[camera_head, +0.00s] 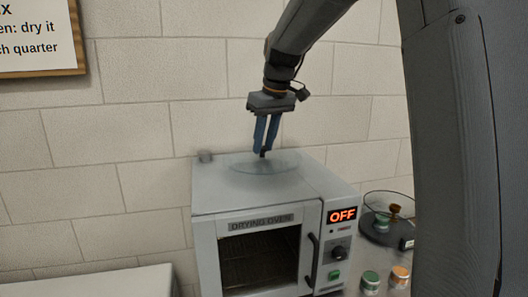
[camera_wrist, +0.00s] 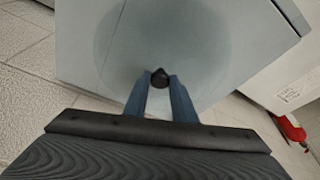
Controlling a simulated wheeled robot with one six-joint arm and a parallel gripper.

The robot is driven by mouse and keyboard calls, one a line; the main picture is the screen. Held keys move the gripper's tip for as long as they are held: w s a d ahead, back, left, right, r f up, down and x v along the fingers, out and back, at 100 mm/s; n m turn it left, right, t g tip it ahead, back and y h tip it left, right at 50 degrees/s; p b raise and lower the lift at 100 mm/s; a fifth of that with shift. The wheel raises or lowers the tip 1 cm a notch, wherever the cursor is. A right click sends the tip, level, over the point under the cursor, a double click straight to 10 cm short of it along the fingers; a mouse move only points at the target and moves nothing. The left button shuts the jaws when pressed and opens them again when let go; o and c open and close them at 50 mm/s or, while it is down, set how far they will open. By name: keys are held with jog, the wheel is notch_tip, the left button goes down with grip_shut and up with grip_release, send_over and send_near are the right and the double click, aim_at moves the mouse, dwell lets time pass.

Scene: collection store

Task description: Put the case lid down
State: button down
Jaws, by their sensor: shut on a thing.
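The case lid (camera_head: 285,160) is a clear, round glass disc with a small dark knob. It is level at the top of the drying oven (camera_head: 215,196); I cannot tell whether it touches the oven top. My gripper (camera_head: 264,150) points down from above and its blue fingers are shut on the knob. In the wrist view the fingers (camera_wrist: 160,84) hold the dark knob, and the faint round lid (camera_wrist: 125,50) spreads over the grey oven top (camera_wrist: 78,60).
The oven display reads OFF. Right of the oven are a glass-topped dish with small items (camera_head: 386,222), a green-lidded jar (camera_head: 370,280) and an orange-lidded jar (camera_head: 400,276). A pale surface (camera_head: 110,283) is lower left.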

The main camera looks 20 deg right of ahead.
aim_at(265, 148)
jog(key=shift+f+p, duration=0.6)
jog(key=shift+f, duration=1.15)
jog(key=shift+f, duration=0.15)
jog(key=c, duration=1.5)
grip_release()
jog(key=b+v, duration=0.3)
jog(key=v, duration=0.9)
jog(key=shift+d+b, duration=0.1)
jog(key=shift+b, duration=0.2)
